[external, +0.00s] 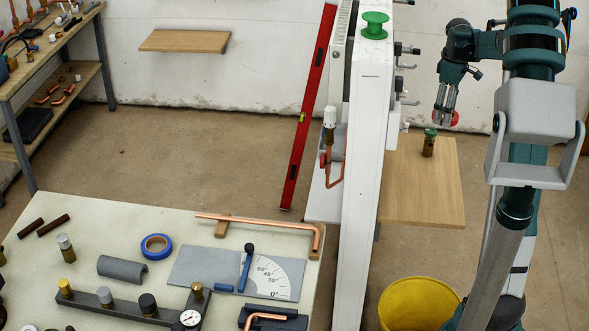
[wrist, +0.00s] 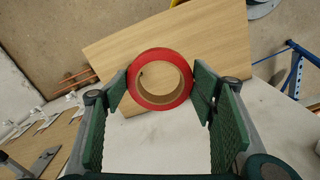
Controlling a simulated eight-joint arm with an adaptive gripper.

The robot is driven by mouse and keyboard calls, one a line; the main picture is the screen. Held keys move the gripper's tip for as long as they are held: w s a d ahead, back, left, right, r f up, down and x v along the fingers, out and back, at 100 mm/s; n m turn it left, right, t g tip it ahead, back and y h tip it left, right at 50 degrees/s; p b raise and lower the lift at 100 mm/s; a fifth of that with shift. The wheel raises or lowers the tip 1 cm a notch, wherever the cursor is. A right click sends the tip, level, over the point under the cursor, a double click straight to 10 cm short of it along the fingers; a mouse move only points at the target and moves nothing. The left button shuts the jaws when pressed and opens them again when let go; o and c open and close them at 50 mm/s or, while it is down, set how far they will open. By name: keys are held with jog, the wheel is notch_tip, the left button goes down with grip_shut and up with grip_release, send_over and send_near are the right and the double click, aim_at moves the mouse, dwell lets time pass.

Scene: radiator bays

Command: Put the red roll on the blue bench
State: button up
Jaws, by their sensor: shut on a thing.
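The red roll (wrist: 138,94) is a ring with a pale inner core. In the wrist view it sits between the green pads of my gripper (wrist: 162,90), which is shut on it. In the external view my gripper (external: 446,116) points down above the right wooden shelf, with part of the red roll (external: 455,118) showing at its fingertips. The roll is held up in front of the white wall. A blue metal frame (wrist: 295,72) shows at the right of the wrist view; I cannot tell whether it belongs to the blue bench. No bench plainly blue shows in the external view.
The wooden shelf (external: 425,195) bears a brass fitting with a green cap (external: 429,143). A tall white panel (external: 363,200) with a green spool (external: 375,25) on top separates it from the cluttered worktable (external: 185,220). A yellow bucket (external: 415,305) stands below.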

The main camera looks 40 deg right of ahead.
jog(key=s+a+f+m+p, duration=0.2)
jog(key=a+f+m+p, duration=0.15)
jog(key=f, duration=0.25)
jog(key=m+p, duration=0.3)
jog(key=m, duration=0.4)
send_over(418, 190)
notch_tip(418, 190, down, 6)
jog(key=shift+d+n, duration=0.1)
jog(key=shift+n, duration=0.15)
jog(key=shift+f, duration=3.15)
jog(key=shift+f, duration=0.1)
jog(key=shift+f+b, duration=0.4)
jog(key=shift+f, duration=1.35)
jog(key=shift+f, duration=0.2)
